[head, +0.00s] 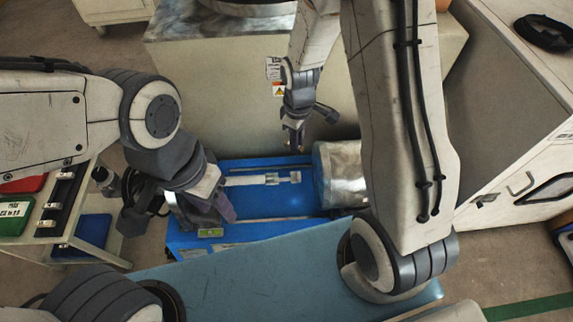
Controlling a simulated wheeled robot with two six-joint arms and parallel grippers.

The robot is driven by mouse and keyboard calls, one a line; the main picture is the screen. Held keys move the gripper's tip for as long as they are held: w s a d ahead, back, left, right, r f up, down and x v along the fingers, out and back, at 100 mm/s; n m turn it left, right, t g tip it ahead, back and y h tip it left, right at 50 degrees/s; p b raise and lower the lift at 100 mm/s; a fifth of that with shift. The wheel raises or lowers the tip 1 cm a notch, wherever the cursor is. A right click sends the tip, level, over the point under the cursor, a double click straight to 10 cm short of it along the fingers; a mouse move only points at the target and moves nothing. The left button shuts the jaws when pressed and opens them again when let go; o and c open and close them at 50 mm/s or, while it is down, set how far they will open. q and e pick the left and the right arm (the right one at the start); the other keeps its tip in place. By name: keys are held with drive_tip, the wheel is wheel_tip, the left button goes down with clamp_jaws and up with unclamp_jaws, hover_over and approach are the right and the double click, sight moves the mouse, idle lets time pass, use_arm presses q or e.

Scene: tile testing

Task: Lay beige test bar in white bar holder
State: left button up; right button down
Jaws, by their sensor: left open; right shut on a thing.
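A pale white holder-like strip (262,179) lies along the top of the blue bench machine. I take it for the white bar holder, but its details are too small to tell. My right gripper (294,140) hangs above and behind the strip's right end, pointing down. It is shut on a small tan piece, which I take for the beige test bar; the fingers hide most of it. My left gripper (220,207) is open over the left end of the blue machine, close to the strip's left end. Its wrist hides part of the machine there.
The blue machine (275,220) has a shiny metal cylinder (341,172) at its right end. A light blue bench top (280,283) lies in front. A shelf with a green box (14,215) stands at left. A grey-beige cabinet (225,100) stands behind. My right forearm covers the right side.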

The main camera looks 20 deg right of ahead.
drive_tip(key=a+f+n+b, duration=0.1)
drive_tip(key=f+n, duration=0.1)
drive_tip(key=a+f+n+b, duration=0.1)
drive_tip(key=f+n, duration=0.1)
drive_tip(key=f, duration=0.1)
drive_tip(key=a+f+n+b, duration=0.1)
drive_tip(key=f+n, duration=0.1)
drive_tip(key=n, duration=0.1)
drive_tip(key=shift+f, duration=0.35)
drive_tip(key=b, duration=0.5)
hover_over(286, 179)
wheel_tip(286, 179, down, 5)
drive_tip(key=shift+r, duration=0.15)
use_arm(q)
wheel_tip(286, 179, down, 10)
use_arm(e)
drive_tip(key=shift+f, duration=0.85)
drive_tip(key=c, duration=0.7)
unclamp_jaws()
drive_tip(key=shift+c, duration=0.2)
use_arm(q)
wheel_tip(286, 179, up, 6)
drive_tip(key=p, duration=0.5)
drive_tip(key=shift+f, duration=0.2)
use_arm(e)
wheel_tip(286, 179, up, 10)
drive_tip(key=shift+r, duration=0.25)
